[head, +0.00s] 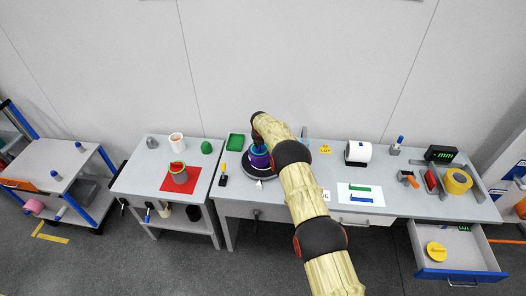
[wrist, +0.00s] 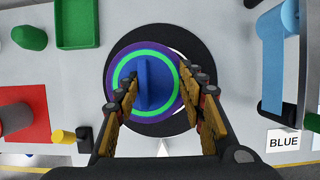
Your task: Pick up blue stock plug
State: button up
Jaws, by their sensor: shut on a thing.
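The blue stock plug (wrist: 152,82) shows in the wrist view as a blue bar-like piece inside a green and purple ring. My gripper (wrist: 160,88) is shut on it, with one finger on each side. The purple, green-banded round piece (head: 259,157) stands on a black round base on the long table in the head view. My arm hides part of it there. I cannot tell whether the plug is clear of the ring or still inside it.
A green tray (wrist: 77,22) lies left of the black base (wrist: 117,45), and a small yellow-topped piece (wrist: 62,136) stands at lower left. A blue object (wrist: 272,70) and a BLUE label (wrist: 283,140) are at right. A drawer (head: 456,250) stands open at far right.

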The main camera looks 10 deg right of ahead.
jog(key=shift+s+a+f, duration=0.2)
jog(key=shift+a+f, duration=0.1)
jog(key=shift+f, duration=0.05)
jog(key=shift+r, duration=0.25)
notch_tip(320, 180, up, 3)
jog(key=shift+w+a+b, duration=0.1)
jog(key=shift+b, duration=0.35)
jog(key=s+r+b, duration=0.1)
jog(key=s+r, duration=0.8)
jog(key=s, duration=0.4)
jog(key=shift+s+d+r, duration=0.25)
jog(key=shift+s+r, duration=0.1)
jog(key=shift+s, duration=0.05)
jog(key=o, duration=0.5)
jog(key=c, duration=0.6)
